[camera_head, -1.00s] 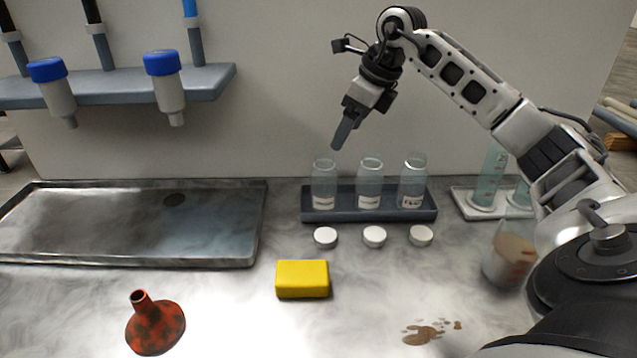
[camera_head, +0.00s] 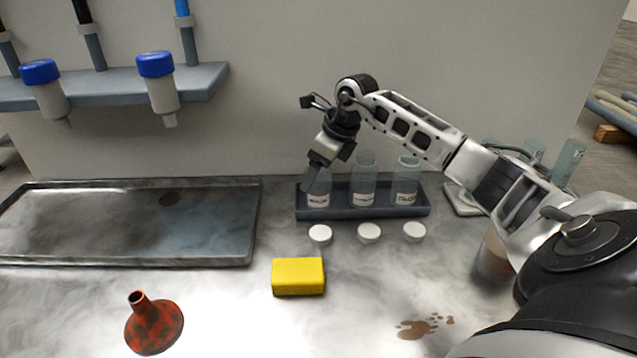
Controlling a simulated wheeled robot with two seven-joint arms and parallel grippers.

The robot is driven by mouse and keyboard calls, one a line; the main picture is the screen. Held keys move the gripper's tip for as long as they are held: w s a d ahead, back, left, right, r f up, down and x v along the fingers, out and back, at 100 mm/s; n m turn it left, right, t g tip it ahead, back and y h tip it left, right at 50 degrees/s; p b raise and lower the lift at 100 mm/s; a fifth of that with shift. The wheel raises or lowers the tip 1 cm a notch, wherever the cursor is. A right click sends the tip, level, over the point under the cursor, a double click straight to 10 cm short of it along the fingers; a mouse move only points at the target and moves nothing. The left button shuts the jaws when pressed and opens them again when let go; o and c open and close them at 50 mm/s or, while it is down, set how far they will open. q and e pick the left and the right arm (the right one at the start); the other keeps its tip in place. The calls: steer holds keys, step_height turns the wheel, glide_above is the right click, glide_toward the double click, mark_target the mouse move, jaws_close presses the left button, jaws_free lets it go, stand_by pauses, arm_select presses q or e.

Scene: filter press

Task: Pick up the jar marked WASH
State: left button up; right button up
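Three clear jars with white labels stand upright in a dark tray (camera_head: 372,212) near the wall: a left jar (camera_head: 318,200), a middle jar (camera_head: 363,185) and a right jar (camera_head: 405,187). The label print is too small to read surely, so I cannot tell which one is marked WASH. My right gripper (camera_head: 308,186) reaches down at the top of the left jar and covers part of its mouth and neck. I see its fingers side-on and cannot tell whether they are open, or touching the jar. My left gripper is not in view.
Three white lids (camera_head: 369,233) lie in front of the tray. A yellow block (camera_head: 298,276), a red-brown funnel (camera_head: 153,325) and a brown spill (camera_head: 420,327) are nearer. A wide metal tray (camera_head: 130,255) is at left. A beaker (camera_head: 494,258) stands partly behind my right arm.

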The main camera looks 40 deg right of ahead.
steer(key=c, duration=1.1)
steer(key=shift+o, duration=0.2)
steer(key=shift+r, duration=0.1)
